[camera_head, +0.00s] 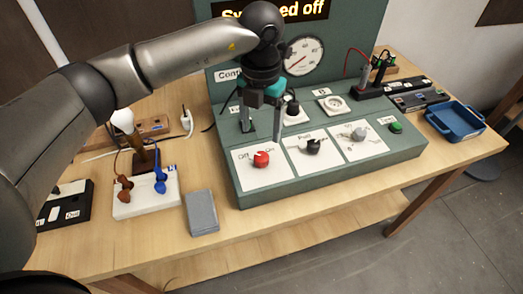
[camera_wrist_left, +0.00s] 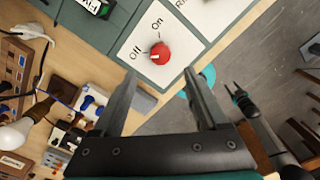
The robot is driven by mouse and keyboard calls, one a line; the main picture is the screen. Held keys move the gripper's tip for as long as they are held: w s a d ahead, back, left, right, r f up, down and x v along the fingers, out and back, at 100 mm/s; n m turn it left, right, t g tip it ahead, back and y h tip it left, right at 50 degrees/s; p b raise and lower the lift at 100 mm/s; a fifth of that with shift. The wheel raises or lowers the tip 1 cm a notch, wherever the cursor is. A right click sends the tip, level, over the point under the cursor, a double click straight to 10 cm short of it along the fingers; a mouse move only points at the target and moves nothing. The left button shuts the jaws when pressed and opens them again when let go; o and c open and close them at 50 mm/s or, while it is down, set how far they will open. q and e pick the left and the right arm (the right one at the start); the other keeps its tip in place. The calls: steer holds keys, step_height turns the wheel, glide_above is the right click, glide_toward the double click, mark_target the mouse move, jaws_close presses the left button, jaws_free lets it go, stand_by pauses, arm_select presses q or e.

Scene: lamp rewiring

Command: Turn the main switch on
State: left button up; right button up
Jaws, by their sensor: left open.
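The main switch is a red rotary knob (camera_head: 261,159) on a white plate marked Off and On, at the left front of the green console (camera_head: 330,178). Its light mark seems to be on the Off side. The knob also shows in the left wrist view (camera_wrist_left: 160,54), beyond the fingertips. My left gripper (camera_head: 262,135) is open and empty, pointing down above and behind the knob, apart from it. In the left wrist view the fingers (camera_wrist_left: 160,80) are wide apart. What seems to be my right gripper (camera_wrist_left: 238,93) shows small at the right there; its jaws are unclear.
A display (camera_head: 275,12) ends in "off", above a dial (camera_head: 303,55). A dark knob (camera_head: 313,146), a grey knob (camera_head: 358,134) and a green button (camera_head: 395,127) stand right of the switch. A grey box (camera_head: 201,212) lies left of the console; a blue tray (camera_head: 455,120) lies right.

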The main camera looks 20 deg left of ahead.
mark_target(261, 156)
arm_select(q)
step_height(261, 156, down, 9)
steer(key=shift+r, duration=0.1)
stand_by(0.3)
jaws_close()
stand_by(0.5)
